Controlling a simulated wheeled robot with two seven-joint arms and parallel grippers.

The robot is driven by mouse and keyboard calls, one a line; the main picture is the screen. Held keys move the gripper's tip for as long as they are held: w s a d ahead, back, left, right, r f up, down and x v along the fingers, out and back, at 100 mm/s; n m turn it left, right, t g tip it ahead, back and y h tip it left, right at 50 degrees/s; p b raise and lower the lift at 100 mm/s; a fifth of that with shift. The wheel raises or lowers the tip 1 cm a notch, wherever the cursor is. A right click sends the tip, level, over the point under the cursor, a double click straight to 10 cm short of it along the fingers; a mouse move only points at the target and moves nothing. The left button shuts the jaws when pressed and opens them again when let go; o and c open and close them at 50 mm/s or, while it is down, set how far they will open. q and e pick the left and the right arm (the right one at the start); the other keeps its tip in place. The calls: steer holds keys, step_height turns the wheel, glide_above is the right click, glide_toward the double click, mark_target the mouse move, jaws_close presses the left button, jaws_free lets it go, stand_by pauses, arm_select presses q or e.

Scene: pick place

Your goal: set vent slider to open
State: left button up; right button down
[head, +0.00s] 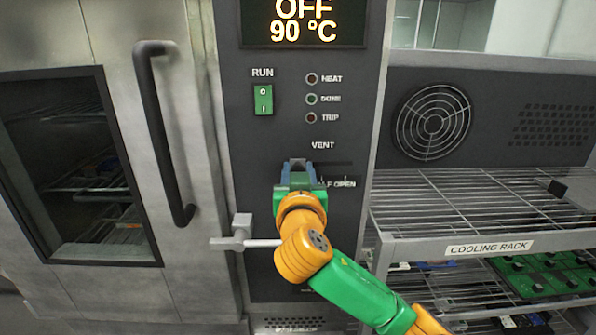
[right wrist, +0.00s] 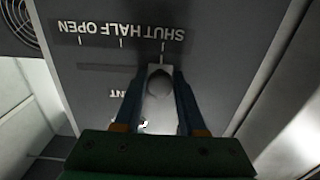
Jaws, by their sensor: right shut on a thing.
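The vent slider is on the dark control panel (head: 334,235), under the word VENT. Its light grey knob (right wrist: 159,84) shows in the right wrist view, where the picture is upside down. The knob stands at the SHUT mark (right wrist: 158,36), with the HALF and OPEN marks off to the left in that view. My right gripper (head: 299,172) is shut on the knob, one finger on each side of it; in the right wrist view the fingers (right wrist: 160,78) straddle it. In the head view my gripper hides the SHUT label and most of the knob. My left gripper is not in view.
Above are a display (head: 302,23) reading OFF 90 °C, a green RUN switch (head: 263,99) and several small lamps. An oven door with a black handle (head: 165,140) stands left. The cooling rack (head: 488,247) and a round fan grille (head: 432,122) are right.

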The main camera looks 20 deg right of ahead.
mark_target(347, 163)
stand_by(0.8)
steer(key=s+d, duration=0.1)
steer(key=d, duration=0.2)
steer(key=s+d, duration=0.1)
steer(key=d, duration=0.6)
steer(key=shift+s+b, duration=0.4)
steer(key=shift+a, duration=0.15)
